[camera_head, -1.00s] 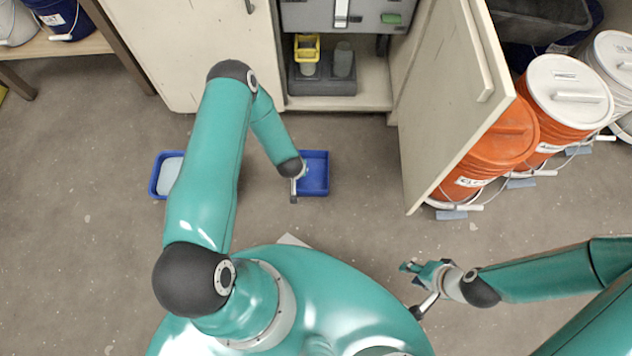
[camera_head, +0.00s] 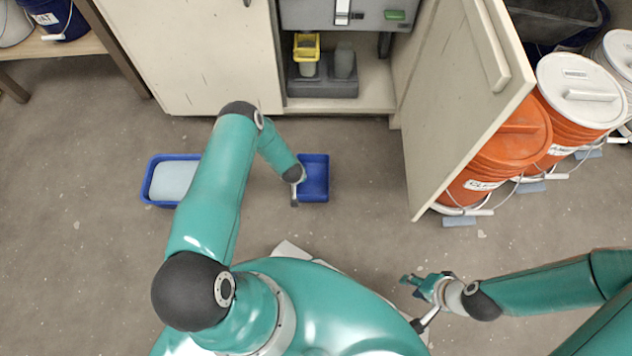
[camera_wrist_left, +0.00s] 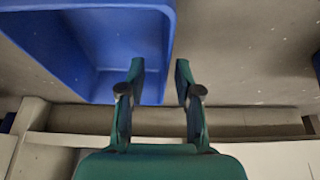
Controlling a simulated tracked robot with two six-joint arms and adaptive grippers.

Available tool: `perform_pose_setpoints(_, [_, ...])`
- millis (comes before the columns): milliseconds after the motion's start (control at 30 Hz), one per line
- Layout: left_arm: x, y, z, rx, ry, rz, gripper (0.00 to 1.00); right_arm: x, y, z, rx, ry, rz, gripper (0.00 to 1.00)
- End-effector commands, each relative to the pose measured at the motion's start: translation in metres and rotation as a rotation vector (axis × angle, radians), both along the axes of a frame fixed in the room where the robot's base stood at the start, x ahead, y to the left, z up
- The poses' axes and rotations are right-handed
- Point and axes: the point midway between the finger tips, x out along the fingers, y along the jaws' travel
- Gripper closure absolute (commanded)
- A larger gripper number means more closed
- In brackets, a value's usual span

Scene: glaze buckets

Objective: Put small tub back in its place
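A blue tub (camera_head: 314,178) sits on the floor in front of the open cabinet and looks empty. My left gripper (camera_head: 294,203) is at its near-left side in the head view. In the left wrist view the blue tub (camera_wrist_left: 100,45) is close, with its wall edge by the fingers. The left fingers (camera_wrist_left: 160,70) are apart, and I see nothing held; contact with the tub cannot be told. A wider blue tub (camera_head: 148,181) with pale blue contents stands further left, partly behind my left arm. My right gripper (camera_head: 412,302) is spread open and empty above the floor.
The open cabinet holds a grey holder (camera_head: 322,89) with a yellow-rimmed container (camera_head: 306,55) and a grey one (camera_head: 344,62). Its open door (camera_head: 455,120) juts out on the right, with orange buckets (camera_head: 508,150) behind it. The floor between door and blue tub is clear.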

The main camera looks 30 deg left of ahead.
Motion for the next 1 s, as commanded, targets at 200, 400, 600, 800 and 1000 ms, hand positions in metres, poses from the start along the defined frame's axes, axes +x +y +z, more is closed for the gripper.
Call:
perform_pose_setpoints(200, [0.009, 0.011, -0.033, 0.0, -0.001, 0.001, 0.67, 0.0, 0.0, -0.024, 0.0, 0.0, 0.0, 0.61])
perform_pose_setpoints(400, [0.014, 0.013, -0.041, 0.0, -0.002, 0.001, 0.67, 0.0, 0.0, -0.027, 0.0, 0.0, 0.0, 0.61])
perform_pose_setpoints(600, [0.014, 0.013, -0.04, 0.0, -0.001, 0.0, 0.72, 0.0, 0.0, -0.026, 0.0, 0.0, 0.0, 0.61])
perform_pose_setpoints(800, [0.014, 0.013, -0.04, -0.001, -0.002, -0.001, 1.0, 0.0, 0.0, -0.026, 0.0, 0.0, 0.0, 0.61])
perform_pose_setpoints(1000, [0.014, 0.013, -0.04, -0.001, -0.002, -0.001, 1.0, 0.0, 0.0, -0.026, 0.0, 0.0, 0.0, 0.61])
